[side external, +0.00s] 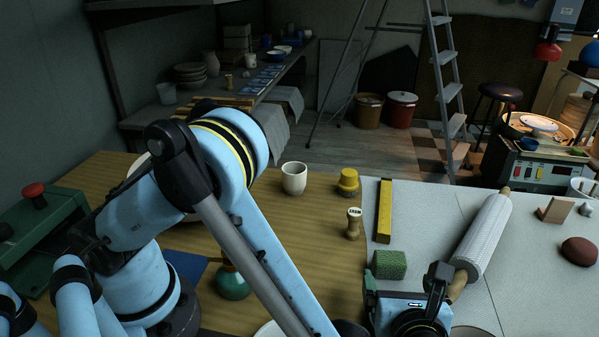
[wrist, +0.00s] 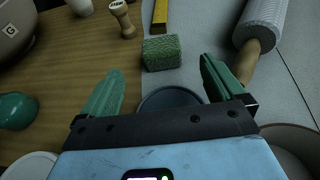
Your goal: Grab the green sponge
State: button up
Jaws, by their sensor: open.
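The green sponge (side external: 389,265) is a small textured block on the grey work surface, near its left edge beside the wooden table. In the wrist view it (wrist: 162,52) lies ahead of my gripper (wrist: 155,78), roughly between the lines of the two fingers but beyond their tips. My gripper has its two green fingers spread apart with nothing between them. In the side view my gripper is at the bottom, near the sponge, and is partly cut off by the frame edge.
A rolling pin (side external: 484,240) lies right of the sponge. A yellow bar (side external: 384,211) and a wooden stamp (side external: 353,223) are behind it. A grey round dish (wrist: 172,98) sits between my fingers and below them. A green round object (side external: 232,284) stands left.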

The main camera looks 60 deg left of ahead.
aim_at(391, 260)
jog(key=shift+x, duration=3.95)
jog(key=shift+r, duration=0.15)
jog(key=c, duration=1)
